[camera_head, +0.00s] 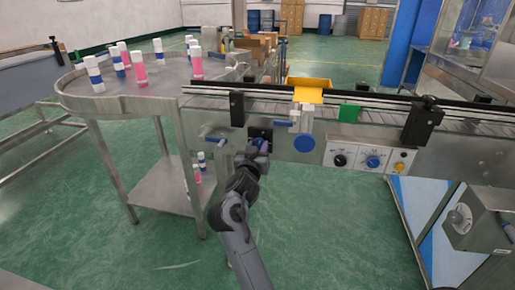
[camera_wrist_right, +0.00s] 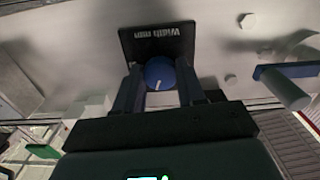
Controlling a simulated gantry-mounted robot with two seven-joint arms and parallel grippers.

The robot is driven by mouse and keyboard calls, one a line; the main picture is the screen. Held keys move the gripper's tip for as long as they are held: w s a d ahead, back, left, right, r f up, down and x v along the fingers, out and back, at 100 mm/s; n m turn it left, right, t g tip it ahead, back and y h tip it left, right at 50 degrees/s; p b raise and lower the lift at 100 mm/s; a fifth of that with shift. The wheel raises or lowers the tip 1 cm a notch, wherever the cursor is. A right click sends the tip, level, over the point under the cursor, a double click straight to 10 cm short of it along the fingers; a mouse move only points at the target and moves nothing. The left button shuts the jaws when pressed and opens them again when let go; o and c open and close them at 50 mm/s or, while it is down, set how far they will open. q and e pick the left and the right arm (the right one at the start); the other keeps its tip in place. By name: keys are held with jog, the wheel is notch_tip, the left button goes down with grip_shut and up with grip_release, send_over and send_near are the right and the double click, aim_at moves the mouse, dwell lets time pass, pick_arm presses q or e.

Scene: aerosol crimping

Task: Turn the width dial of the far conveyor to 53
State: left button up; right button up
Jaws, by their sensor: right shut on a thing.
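In the right wrist view, a round blue dial (camera_wrist_right: 159,72) with a white pointer line sits below a black plate (camera_wrist_right: 157,40) lettered "Width mm". The fingers of my right gripper (camera_wrist_right: 159,88) lie on both sides of this dial and are shut on it. In the head view, my right gripper (camera_head: 260,145) is at the front side panel of the conveyor (camera_head: 290,150), and the dial is mostly hidden behind it. No number on the dial scale can be read. My left gripper is not in view.
A blue handle (camera_wrist_right: 290,72) sticks out right of the dial in the wrist view. A control panel (camera_head: 367,158) with knobs is further right on the conveyor. A round steel table (camera_head: 130,103) with several bottles stands to the left. Green floor is open in front.

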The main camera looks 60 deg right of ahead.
jog(key=shift+r+m+p, duration=0.15)
jog(key=shift+m+p, duration=0.6)
jog(key=shift+m, duration=0.25)
jog(key=m+p, duration=0.1)
jog(key=m, duration=0.1)
jog(key=shift+m, duration=0.3)
jog(key=shift+w+m+p, duration=0.1)
jog(key=shift+m+p, duration=0.25)
jog(key=shift+m, duration=0.55)
jog(key=m, duration=0.2)
jog(key=shift+m, duration=0.4)
jog(key=m, duration=0.3)
jog(key=shift+m, duration=1.6)
